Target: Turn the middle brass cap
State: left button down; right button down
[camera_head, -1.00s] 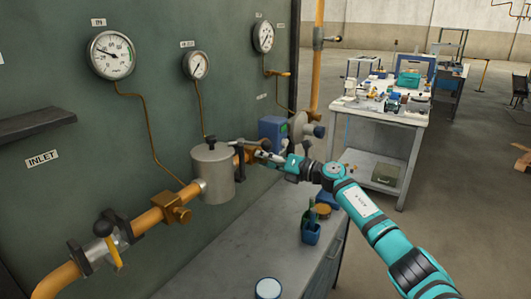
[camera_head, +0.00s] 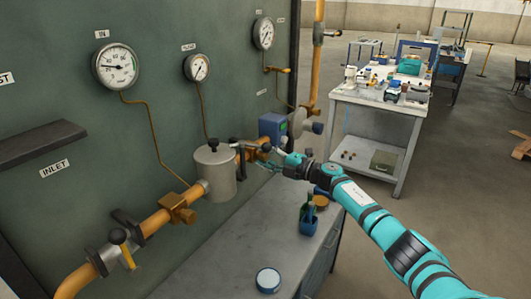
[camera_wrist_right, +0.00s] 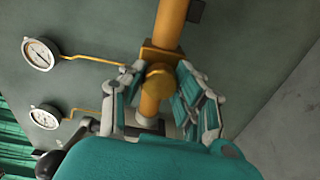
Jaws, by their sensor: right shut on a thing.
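A yellow-brown pipe runs along the green panel. One brass fitting with a cap (camera_head: 178,207) sits on it left of the grey cylindrical pot (camera_head: 214,174). Another brass fitting lies just right of the pot, partly behind my right gripper (camera_head: 265,161). In the right wrist view a round brass cap (camera_wrist_right: 158,82) stands between the two fingers of my right gripper (camera_wrist_right: 159,80), which is shut on it. The brass block (camera_wrist_right: 160,53) behind the cap is on the pipe. My left gripper is not in view.
A lever valve (camera_head: 120,240) sits on the pipe at the lower left. Gauges, including a large one (camera_head: 115,66), hang on the panel. A bench (camera_head: 232,245) below holds a blue holder (camera_head: 308,222) and a round tin (camera_head: 268,280). A workbench (camera_head: 382,107) stands behind on open floor.

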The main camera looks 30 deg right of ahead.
jog(key=shift+d+m, duration=0.1)
jog(key=shift+m, duration=0.5)
jog(key=shift+p, duration=0.3)
jog(key=c, duration=0.9)
grip_release()
jog(key=shift+c, duration=0.2)
jog(key=shift+s, duration=0.1)
jog(key=v, duration=1.1)
jog(key=shift+s+d, duration=0.25)
jog(key=shift+s, duration=0.1)
jog(key=shift+f, duration=0.1)
